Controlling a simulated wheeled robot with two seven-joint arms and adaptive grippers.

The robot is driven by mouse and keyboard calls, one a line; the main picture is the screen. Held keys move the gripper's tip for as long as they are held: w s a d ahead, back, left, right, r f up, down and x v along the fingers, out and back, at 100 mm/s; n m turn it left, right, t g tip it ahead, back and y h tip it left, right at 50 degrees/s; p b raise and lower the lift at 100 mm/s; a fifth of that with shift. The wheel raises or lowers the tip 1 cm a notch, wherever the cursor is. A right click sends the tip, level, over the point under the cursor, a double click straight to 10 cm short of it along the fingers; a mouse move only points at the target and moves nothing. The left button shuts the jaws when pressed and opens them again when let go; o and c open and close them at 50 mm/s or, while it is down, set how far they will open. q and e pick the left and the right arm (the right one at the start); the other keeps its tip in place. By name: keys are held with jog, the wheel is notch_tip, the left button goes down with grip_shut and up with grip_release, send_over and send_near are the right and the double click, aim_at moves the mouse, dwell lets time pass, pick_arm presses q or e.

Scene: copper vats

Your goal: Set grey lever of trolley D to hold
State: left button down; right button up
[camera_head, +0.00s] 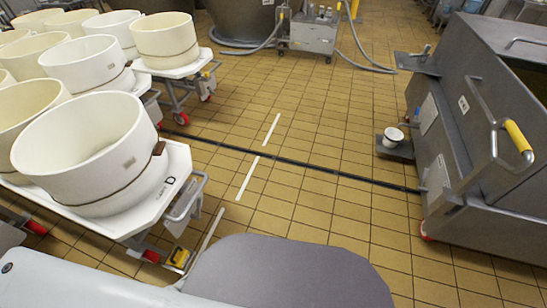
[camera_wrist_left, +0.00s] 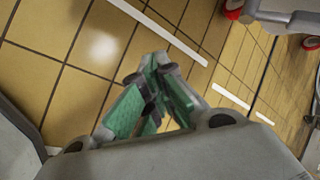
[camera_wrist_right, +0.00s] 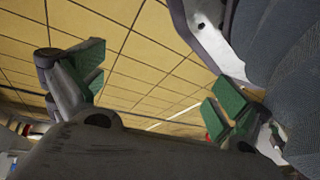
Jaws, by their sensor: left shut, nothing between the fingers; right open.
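Trolley D (camera_head: 160,212) stands at the left in the head view, with a white top, a dark letter D near its front corner and a large cream vat (camera_head: 85,148) on it. A grey frame (camera_head: 186,200) hangs at its right end. A yellow pedal-like part (camera_head: 179,258) sits low by a red-hubbed wheel. I cannot make out the grey lever or its setting. My left gripper (camera_wrist_left: 154,62) is shut and empty above the tiled floor. My right gripper (camera_wrist_right: 155,82) is open and empty. Neither gripper shows in the head view; both are apart from the trolley.
More trolleys with cream vats (camera_head: 88,62) stand behind. A grey metal machine (camera_head: 480,130) with a yellow-gripped handle (camera_head: 518,138) stands at the right. Hoses and a steel box (camera_head: 313,35) lie at the back. The tiled floor (camera_head: 300,165) between is free, with a dark channel across.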

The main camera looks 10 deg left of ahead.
pick_arm(q)
jog(key=w+a+r+t+y+b, duration=0.1)
jog(key=w+r+t+y+b, duration=0.1)
jog(key=w+b, duration=0.8)
jog(key=w+a+r+m+t+y+b, duration=0.1)
jog(key=w+r+t+y+b, duration=0.2)
jog(key=w+b, duration=0.6)
jog(key=shift+w+r+y+b, duration=0.35)
jog(key=shift+r+y, duration=0.25)
jog(key=shift+y, duration=0.2)
pick_arm(e)
jog(key=w+a+r+t+y, duration=0.2)
jog(key=w+a+r, duration=0.2)
jog(key=w+a, duration=0.1)
jog(key=shift+w+a+r+y, duration=0.3)
jog(key=shift+w+a+r, duration=0.1)
jog(key=shift+w, duration=0.35)
